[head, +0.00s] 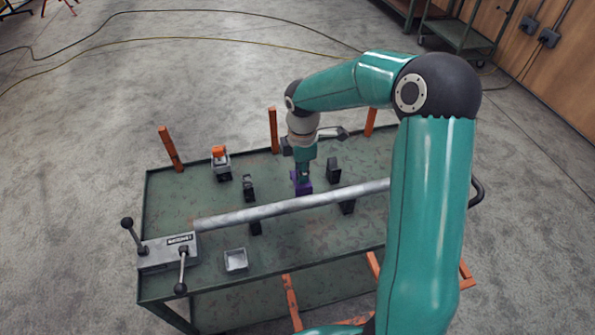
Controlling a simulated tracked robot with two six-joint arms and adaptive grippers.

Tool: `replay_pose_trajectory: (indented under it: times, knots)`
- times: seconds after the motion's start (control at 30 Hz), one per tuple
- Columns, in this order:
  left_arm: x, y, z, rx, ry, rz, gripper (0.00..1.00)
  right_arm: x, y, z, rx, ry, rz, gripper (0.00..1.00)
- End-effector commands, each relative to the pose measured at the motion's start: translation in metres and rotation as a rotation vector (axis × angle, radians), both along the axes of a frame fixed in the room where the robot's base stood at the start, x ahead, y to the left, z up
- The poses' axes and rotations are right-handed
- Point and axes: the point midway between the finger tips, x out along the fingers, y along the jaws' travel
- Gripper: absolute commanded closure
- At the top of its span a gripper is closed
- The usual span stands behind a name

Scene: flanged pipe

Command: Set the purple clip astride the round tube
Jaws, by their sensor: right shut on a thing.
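The purple clip (302,184) is in the head view near the middle of the table, at the far edge of the round tube. My right gripper (303,174) points down and is shut on the clip from above. The round tube (265,211) is a long grey pipe that runs across the green table, rising to the right in the picture. The clip meets the tube's upper outline; I cannot tell whether it touches or straddles it. My left gripper is not in view.
Dark blocks stand on both sides of the tube, such as one at its far side (333,170). A grey lever box (168,254) is at the tube's left end. A small square tray (236,260) lies in front. Orange posts (171,149) rise at the far edge.

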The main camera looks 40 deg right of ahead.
Motion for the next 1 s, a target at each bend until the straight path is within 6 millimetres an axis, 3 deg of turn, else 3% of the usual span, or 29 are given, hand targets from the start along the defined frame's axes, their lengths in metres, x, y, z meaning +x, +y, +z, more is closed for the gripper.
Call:
replay_pose_trajectory:
  times: [0.6,1.0]
  knots:
    - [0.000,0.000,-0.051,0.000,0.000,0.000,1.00,0.000,0.000,-0.065,0.000,0.001,0.000,1.00]
    - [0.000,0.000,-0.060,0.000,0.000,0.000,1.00,0.000,0.000,-0.079,-0.001,0.000,0.000,1.00]
